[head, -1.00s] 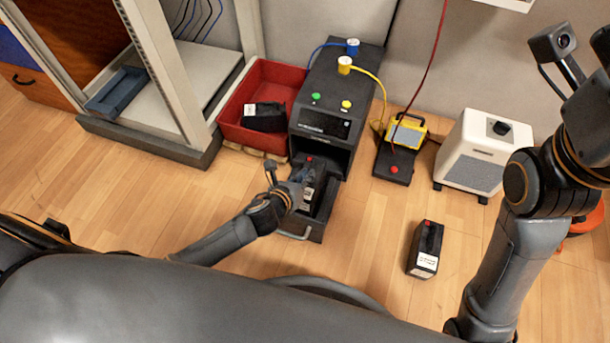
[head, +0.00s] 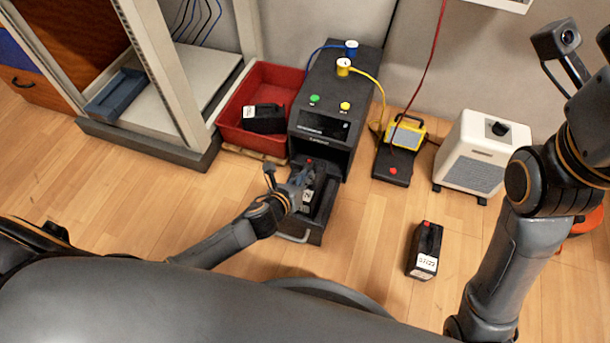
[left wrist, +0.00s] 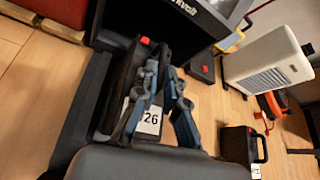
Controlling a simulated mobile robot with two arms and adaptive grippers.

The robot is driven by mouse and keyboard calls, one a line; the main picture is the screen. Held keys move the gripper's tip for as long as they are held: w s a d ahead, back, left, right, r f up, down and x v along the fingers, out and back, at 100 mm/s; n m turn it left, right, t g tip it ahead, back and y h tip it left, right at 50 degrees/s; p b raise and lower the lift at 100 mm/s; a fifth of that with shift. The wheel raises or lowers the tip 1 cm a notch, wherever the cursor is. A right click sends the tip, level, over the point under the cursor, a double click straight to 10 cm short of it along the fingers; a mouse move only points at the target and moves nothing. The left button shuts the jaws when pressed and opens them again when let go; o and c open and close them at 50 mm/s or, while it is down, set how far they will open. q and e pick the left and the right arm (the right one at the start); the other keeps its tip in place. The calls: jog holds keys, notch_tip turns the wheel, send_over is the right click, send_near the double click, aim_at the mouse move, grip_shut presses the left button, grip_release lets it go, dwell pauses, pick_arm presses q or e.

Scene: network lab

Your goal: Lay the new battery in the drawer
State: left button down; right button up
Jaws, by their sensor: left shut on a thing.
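The drawer (head: 291,237) of the black cabinet is pulled out. A black battery (head: 308,163) with a red cap and a white label lies along the drawer, at least partly inside its walls. I cannot tell whether it rests on the drawer's floor. My left gripper (head: 302,187) is shut on this battery from above. In the left wrist view the blue-grey fingers (left wrist: 163,95) straddle the battery (left wrist: 128,85), whose label shows "26". A second black battery (head: 425,250) with a red cap stands on the floor to the right. My right gripper's fingers do not show.
The cabinet (head: 322,123) has green and yellow buttons and cables on top. A red bin (head: 228,122) at its left holds another black battery (head: 264,118). A yellow-and-black device (head: 400,150) and a white heater-like box (head: 483,152) stand right. An open rack stands left.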

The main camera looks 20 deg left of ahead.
pick_arm(q)
jog(key=shift+s+f, duration=0.4)
jog(key=shift+f, duration=0.2)
jog(key=c, duration=1.4)
grip_release()
jog(key=shift+a, duration=0.1)
jog(key=shift+o, duration=0.2)
jog(key=shift+s+a+f, duration=0.1)
jog(key=shift+s+f, duration=0.05)
jog(key=shift+f, duration=0.1)
jog(key=w+r+v, duration=0.1)
jog(key=v, duration=1)
jog(key=shift+s+r, duration=0.4)
jog(key=shift+r, duration=0.2)
